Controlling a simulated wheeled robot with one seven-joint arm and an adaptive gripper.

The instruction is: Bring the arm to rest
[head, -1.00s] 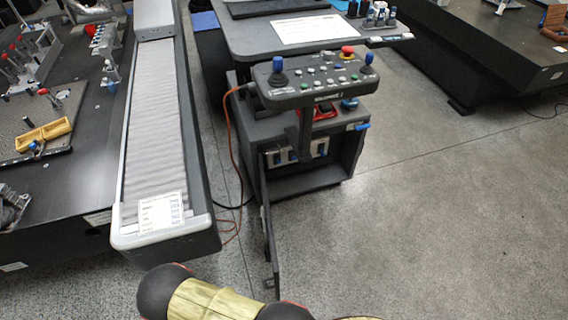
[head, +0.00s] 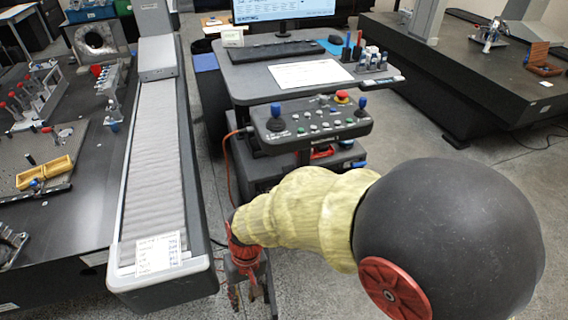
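My arm crosses the head view from the lower right. It has a large black joint with a red cap and a cream-yellow sleeve, and it reaches left to a red wrist part. My gripper (head: 248,283) is small and dark at the end of the arm, pointing down near the bottom edge. It shows in front of the lower part of the control cart and right of the grey covered rail. Its fingers blend with the cart behind, so I cannot tell whether they are open or hold anything.
A control panel (head: 312,122) with joysticks stands behind my arm, below a desk (head: 240,80) with a monitor (head: 284,8). The covered rail (head: 160,150) and a dark fixture table (head: 80,215) lie left. Another dark table (head: 470,80) stands back right. Open floor (head: 420,140) lies between.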

